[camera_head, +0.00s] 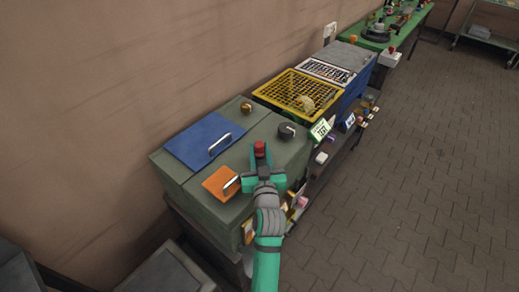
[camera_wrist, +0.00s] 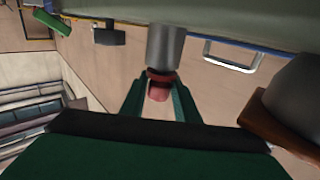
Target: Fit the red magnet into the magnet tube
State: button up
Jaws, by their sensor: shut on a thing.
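The red magnet (camera_head: 260,149) is at the tip of my gripper (camera_head: 262,168), above the grey-green bench top. In the wrist view the red magnet (camera_wrist: 159,90) is between the two green fingers of my gripper (camera_wrist: 159,95), which is shut on it. A grey cylinder, seemingly the magnet tube (camera_wrist: 165,46), stands on the bench surface, which is at the top of that upside-down view. The magnet is in line with the tube's end and looks close to it or touching. I cannot tell whether any of it is inside. The tube is hidden in the head view.
On the bench are a blue plate with a handle (camera_head: 203,141), an orange plate with a handle (camera_head: 221,183), a dark knob (camera_head: 287,130) and an orange knob (camera_head: 246,107). A yellow crate (camera_head: 284,93) stands beyond. The paved floor to the right is clear.

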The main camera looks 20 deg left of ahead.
jog(key=o, duration=1.2)
jog(key=shift+f, duration=0.15)
jog(key=shift+d, duration=0.1)
jog(key=v, duration=1)
jog(key=shift+s, duration=0.4)
jog(key=s+d+f+m+h, duration=0.2)
jog(key=s+d+f, duration=0.2)
jog(key=s, duration=0.4)
jog(key=s+d+f+m+h, duration=0.1)
jog(key=s+d+f+h, duration=0.3)
jog(key=s, duration=0.4)
jog(key=s+d+f+m+h, duration=0.1)
jog(key=s+d+f+m, duration=0.1)
jog(key=s+d+f, duration=0.45)
jog(key=shift+g+h, duration=0.3)
jog(key=shift+g, duration=0.2)
jog(key=v, duration=0.8)
jog(key=r+v, duration=0.1)
jog(key=v, duration=0.3)
jog(key=shift+s+d+r, duration=0.1)
jog(key=shift+d, duration=0.15)
